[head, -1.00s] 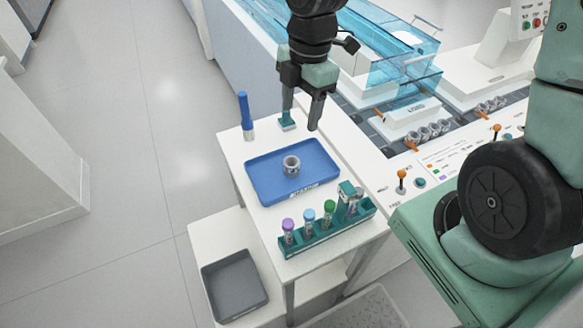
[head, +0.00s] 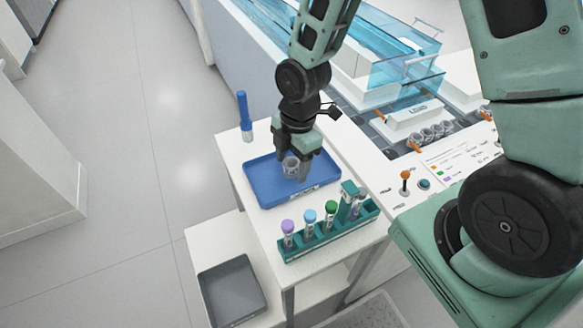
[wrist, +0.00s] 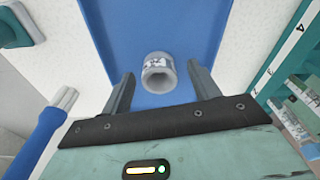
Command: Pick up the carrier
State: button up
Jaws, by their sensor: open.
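The carrier (head: 291,167) is a small grey ring-shaped puck with an open top. It stands upright in the blue tray (head: 262,190) on the white side table. In the wrist view the carrier (wrist: 158,72) lies between and slightly beyond the fingertips, with a gap on both sides. My gripper (head: 292,173) is over the tray, its fingers pointing down around the carrier. In the wrist view my gripper (wrist: 158,84) is open and holds nothing. One finger partly covers the carrier in the head view.
A green rack (head: 325,236) with several capped tubes stands in front of the tray. A blue pen-like tool (head: 244,112) stands at the table's back left corner. A grey bin (head: 231,290) sits on the lower shelf. The track machine with more carriers (head: 430,134) is at the right.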

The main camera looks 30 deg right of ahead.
jog(key=shift+f, duration=0.3)
jog(key=c, duration=0.9)
jog(key=shift+o, duration=0.3)
notch_tip(320, 180, up, 15)
jog(key=p, duration=0.7)
